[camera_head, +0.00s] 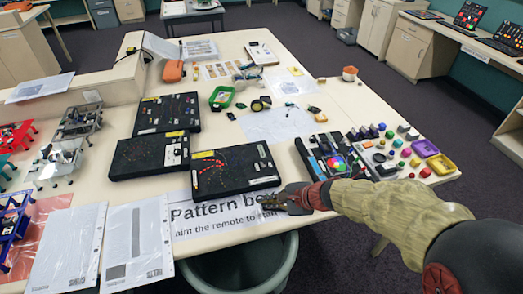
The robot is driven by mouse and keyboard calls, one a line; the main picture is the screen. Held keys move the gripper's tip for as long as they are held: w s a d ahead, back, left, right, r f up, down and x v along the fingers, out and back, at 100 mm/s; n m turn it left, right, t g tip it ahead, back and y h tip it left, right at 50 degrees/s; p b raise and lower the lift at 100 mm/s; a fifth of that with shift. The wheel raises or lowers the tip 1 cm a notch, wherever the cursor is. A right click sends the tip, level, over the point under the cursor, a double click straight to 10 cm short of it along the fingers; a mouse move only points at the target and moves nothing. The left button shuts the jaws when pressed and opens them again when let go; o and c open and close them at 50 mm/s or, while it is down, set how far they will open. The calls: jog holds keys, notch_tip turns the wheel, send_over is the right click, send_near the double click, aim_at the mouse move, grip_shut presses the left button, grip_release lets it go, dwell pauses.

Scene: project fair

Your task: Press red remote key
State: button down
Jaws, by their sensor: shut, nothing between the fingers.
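My gripper (279,200) is shut and empty, low over the front part of the table. It covers part of a white sign (215,221) reading "Pattern b…" and "aim the remote to start". I cannot make out a remote or a red key; one may be hidden under or beside the gripper. A black board with a bright multicoloured disc (335,163) lies just behind and right of my gripper. A black box with red curved marks (225,172) lies to the left, behind the sign.
More black boxes (168,112) lie behind. Small coloured knobs and yellow and purple trays (440,164) crowd the right edge. White sheets (70,246) lie front left. A grey bin (240,272) stands below the front edge.

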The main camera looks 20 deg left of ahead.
notch_tip(320, 180, up, 6)
jog(key=p, duration=0.4)
dwell(0.5)
dwell(0.6)
jog(key=s+d+r+n+g+h, duration=0.2)
jog(key=s+d+n+g+h, duration=0.1)
jog(key=s+d+n, duration=0.7)
jog(key=s+d+r+n+t+h, duration=0.1)
jog(key=s+d+r+t+h, duration=0.2)
jog(key=d+r, duration=0.5)
jog(key=s+d+r+n+t+h, duration=0.1)
jog(key=s+d+r, duration=0.5)
jog(key=d, duration=0.7)
notch_tip(320, 180, up, 3)
jog(key=shift+s+f+t+h, duration=0.15)
jog(key=shift+s+t+h, duration=0.05)
jog(key=shift+t+h, duration=0.75)
